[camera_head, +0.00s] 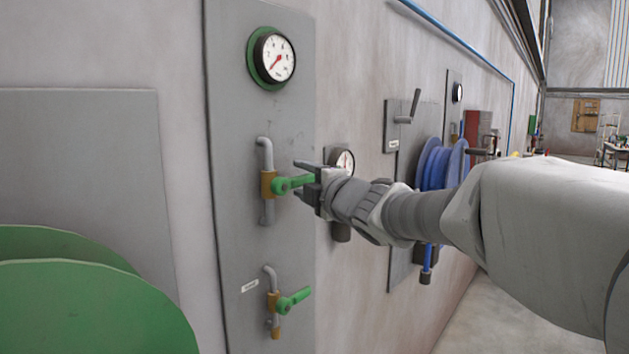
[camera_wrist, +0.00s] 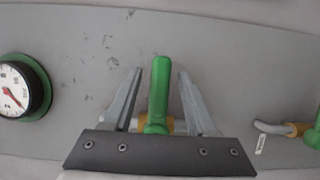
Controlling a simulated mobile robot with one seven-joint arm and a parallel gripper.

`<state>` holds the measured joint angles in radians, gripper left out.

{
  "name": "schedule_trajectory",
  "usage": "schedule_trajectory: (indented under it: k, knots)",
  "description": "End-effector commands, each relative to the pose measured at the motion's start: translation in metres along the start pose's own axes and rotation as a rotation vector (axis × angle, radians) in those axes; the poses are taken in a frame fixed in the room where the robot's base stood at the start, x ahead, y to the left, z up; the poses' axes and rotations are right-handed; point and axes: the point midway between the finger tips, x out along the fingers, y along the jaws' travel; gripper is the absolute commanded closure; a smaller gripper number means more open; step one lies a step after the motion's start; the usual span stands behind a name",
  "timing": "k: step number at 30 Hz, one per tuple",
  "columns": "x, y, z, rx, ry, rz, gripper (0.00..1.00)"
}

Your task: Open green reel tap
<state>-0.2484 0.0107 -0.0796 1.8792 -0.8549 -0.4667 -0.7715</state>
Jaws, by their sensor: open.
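The upper green tap handle (camera_head: 292,184) sits on a brass valve body (camera_head: 268,184) in a vertical grey pipe on the wall panel. The handle points right, across the pipe. My gripper (camera_head: 300,178) is open at this handle, one finger above and one below it. In the wrist view the handle (camera_wrist: 160,85) stands between the two spread fingers (camera_wrist: 159,76), with a gap visible on each side. A second green tap (camera_head: 294,300), with a small white label beside it, is lower on the panel; its handle (camera_wrist: 313,138) is partly cut off in the wrist view.
A green-rimmed gauge (camera_head: 271,58) is above the taps. A large green reel (camera_head: 90,305) stands at lower left. A blue reel (camera_head: 440,165), a grey lever (camera_head: 410,108) and a second gauge (camera_head: 342,161) are farther along the wall. Open floor (camera_head: 485,315) lies at lower right.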

Motion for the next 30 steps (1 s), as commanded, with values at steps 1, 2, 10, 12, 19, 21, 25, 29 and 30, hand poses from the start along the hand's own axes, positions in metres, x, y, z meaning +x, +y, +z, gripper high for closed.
schedule_trajectory:
  k: [1,2,10,12,19,21,25,29,30]
  knots:
    - [0.0001,0.0,-0.0002,0.0,0.0,0.0,0.43]
    - [0.0001,0.0,-0.0001,0.0,0.0,0.0,0.43]
    - [-0.0002,0.0,-0.0001,0.0,0.0,0.0,0.73]
    - [-0.0002,0.0,-0.0001,0.0,0.0,0.0,0.86]
    - [-0.0003,0.0,0.0,0.0,0.0,0.0,1.0]
    - [-0.0003,0.0,0.0,0.0,0.0,0.0,1.0]
    - [-0.0003,-0.0001,0.0,0.0,0.0,0.0,1.0]
    - [-0.0003,-0.0001,0.0,0.0,0.0,0.0,1.0]
    - [-0.0003,-0.0001,0.0,0.0,0.0,0.0,1.0]
